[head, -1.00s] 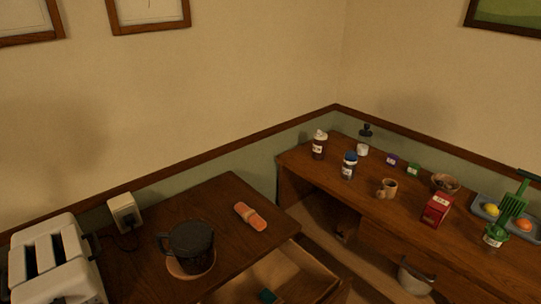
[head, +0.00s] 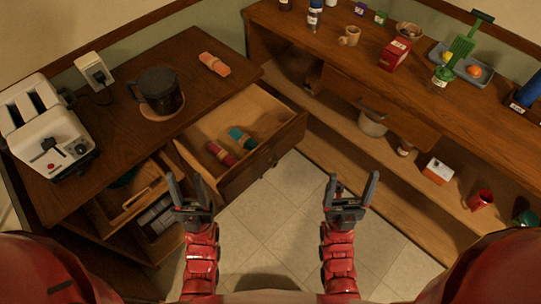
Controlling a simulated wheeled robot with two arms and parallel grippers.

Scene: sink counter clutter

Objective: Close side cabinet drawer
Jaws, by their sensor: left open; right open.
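The side cabinet (head: 85,180) stands at the left with a dark wood top. Its upper right drawer (head: 262,168) is pulled out, and a red roll (head: 221,153) and a teal roll (head: 243,138) lie inside. A second drawer (head: 128,200) at the front left also looks pulled out, with a light wood handle. My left gripper (head: 190,188) is open and empty, just in front of the open drawer's left front corner; I cannot tell if it touches. My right gripper (head: 351,188) is open and empty over the floor, right of the drawer.
A toaster (head: 47,130), a dark pot (head: 160,92) and an orange bundle (head: 214,64) are on the cabinet top. A long counter (head: 340,65) with several small items runs along the right, with a shelf (head: 345,125) below. Tiled floor (head: 285,205) is free between.

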